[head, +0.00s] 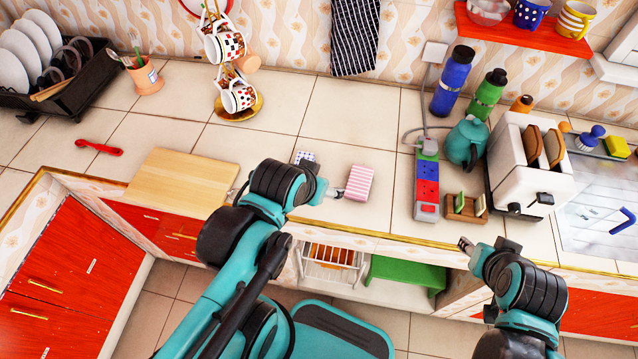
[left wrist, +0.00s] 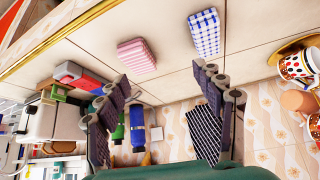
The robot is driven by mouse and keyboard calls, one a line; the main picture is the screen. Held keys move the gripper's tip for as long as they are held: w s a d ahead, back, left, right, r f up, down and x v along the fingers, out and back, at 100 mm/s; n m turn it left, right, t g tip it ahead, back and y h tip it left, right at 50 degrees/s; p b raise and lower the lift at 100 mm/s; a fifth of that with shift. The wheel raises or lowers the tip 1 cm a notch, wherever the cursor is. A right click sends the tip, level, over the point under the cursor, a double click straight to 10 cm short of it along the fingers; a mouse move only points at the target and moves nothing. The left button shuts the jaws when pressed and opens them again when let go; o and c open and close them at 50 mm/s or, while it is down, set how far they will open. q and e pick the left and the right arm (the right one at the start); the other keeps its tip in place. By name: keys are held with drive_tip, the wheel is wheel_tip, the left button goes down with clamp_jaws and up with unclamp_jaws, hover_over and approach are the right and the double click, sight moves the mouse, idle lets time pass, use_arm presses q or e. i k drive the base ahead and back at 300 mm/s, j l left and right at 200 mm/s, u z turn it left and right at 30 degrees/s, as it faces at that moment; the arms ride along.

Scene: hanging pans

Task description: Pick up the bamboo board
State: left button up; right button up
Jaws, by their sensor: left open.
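The bamboo board (head: 180,182) is a light tan rectangle lying flat on the tiled counter, near its front edge, left of centre in the head view. My left gripper (head: 338,192) is over the counter to the right of the board, clear of it and pointing away from it. In the left wrist view its two fingers (left wrist: 165,92) are spread apart with nothing between them. The board is not in the left wrist view. My right gripper (head: 468,246) is at the counter's front edge on the right, far from the board; its finger opening is too small to judge.
A pink striped block (head: 359,183) and a blue checked block (left wrist: 204,33) lie by my left gripper. A red utensil (head: 99,147) lies left of the board. A dish rack (head: 75,95) and mug stand (head: 239,108) stand behind. A power strip (head: 427,185) and toaster (head: 530,165) are right.

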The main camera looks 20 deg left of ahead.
sight(193, 185)
drive_tip(key=u, duration=0.5)
drive_tip(key=j+u, duration=0.15)
drive_tip(key=u, duration=0.35)
drive_tip(key=j+u, duration=0.1)
drive_tip(key=u, duration=0.35)
drive_tip(key=j+u, duration=0.1)
drive_tip(key=u, duration=0.4)
drive_tip(key=k+l+u, duration=0.1)
drive_tip(key=k+u, duration=0.55)
drive_tip(key=u, duration=0.2)
